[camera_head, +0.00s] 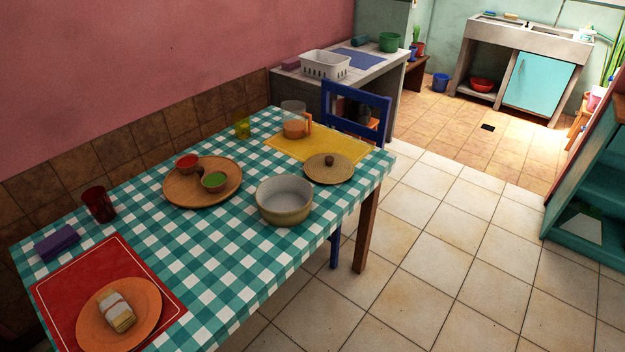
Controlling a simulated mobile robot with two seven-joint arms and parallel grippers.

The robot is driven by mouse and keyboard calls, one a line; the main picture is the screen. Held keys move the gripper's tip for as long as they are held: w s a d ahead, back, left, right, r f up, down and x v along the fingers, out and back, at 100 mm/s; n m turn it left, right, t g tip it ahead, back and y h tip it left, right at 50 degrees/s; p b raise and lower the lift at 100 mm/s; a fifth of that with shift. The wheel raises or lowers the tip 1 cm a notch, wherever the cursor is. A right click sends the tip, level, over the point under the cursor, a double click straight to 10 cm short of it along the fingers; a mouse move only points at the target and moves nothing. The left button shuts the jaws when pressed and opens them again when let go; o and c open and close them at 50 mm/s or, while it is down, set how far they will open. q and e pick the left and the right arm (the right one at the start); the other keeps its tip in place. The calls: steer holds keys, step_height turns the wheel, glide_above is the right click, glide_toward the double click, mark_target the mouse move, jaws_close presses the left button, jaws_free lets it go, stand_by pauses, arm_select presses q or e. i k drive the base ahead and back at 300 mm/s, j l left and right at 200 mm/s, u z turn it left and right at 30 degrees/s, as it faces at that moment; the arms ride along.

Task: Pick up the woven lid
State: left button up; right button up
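The woven lid (328,168) is a round tan disc with a dark round knob. It lies near the far right edge of the table, partly over the yellow mat (287,147). An open round pot (284,200) with a pale inside stands just in front of it, to the left. Neither of my grippers shows in the head view.
The table has a green and white checked cloth (215,270). A round wooden tray (183,192) with small bowls, a pitcher (293,120), a dark red cup (99,204) and an orange plate (145,310) stand on it. A blue chair (356,104) is behind; tiled floor (440,260) is clear at right.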

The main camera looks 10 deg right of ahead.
mark_target(326, 168)
steer(key=l+u, duration=0.15)
steer(key=u, duration=0.25)
steer(key=i+l+u, duration=0.1)
steer(key=u, duration=0.3)
steer(key=l+u, duration=0.2)
steer(key=l, duration=0.3)
steer(key=l+u, duration=0.25)
steer(key=l, duration=0.2)
steer(key=k+l+u, duration=0.1)
steer(key=l, duration=0.35)
steer(key=k+l, duration=0.1)
steer(key=l, duration=0.35)
steer(key=u, duration=0.05)
